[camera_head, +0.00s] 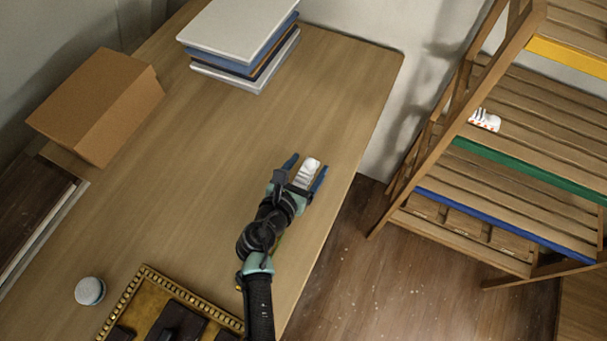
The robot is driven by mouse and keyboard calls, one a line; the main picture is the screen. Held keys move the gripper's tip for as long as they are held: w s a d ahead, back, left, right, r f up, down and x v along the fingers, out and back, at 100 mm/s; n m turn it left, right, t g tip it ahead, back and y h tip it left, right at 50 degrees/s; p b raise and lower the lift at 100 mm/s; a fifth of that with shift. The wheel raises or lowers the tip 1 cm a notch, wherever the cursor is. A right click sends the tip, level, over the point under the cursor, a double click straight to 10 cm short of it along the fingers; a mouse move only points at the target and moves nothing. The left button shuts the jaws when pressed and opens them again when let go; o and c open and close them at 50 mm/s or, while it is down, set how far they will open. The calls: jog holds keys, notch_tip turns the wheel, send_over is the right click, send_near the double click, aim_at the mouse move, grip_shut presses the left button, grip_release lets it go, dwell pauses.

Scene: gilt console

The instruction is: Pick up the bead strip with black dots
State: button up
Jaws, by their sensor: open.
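A small white, ridged strip (309,169) lies on the wooden table near its right edge. It is too small for me to make out black dots on it. My gripper (305,173) is open, with one blue finger on each side of the strip. I cannot tell whether the fingers touch it or how high they are above the table. The near end of the strip is partly hidden by my gripper.
The wooden table (225,180) holds stacked books (240,35), a brown box (98,105), a round pale object (89,291) and a gilt-framed tray (150,300). A slatted shelf (530,160) at right holds a white item with red marks (485,120).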

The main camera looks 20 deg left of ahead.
jog(key=shift+w+f, duration=0.1)
jog(key=shift+w, duration=0.1)
grip_shut()
dwell(0.3)
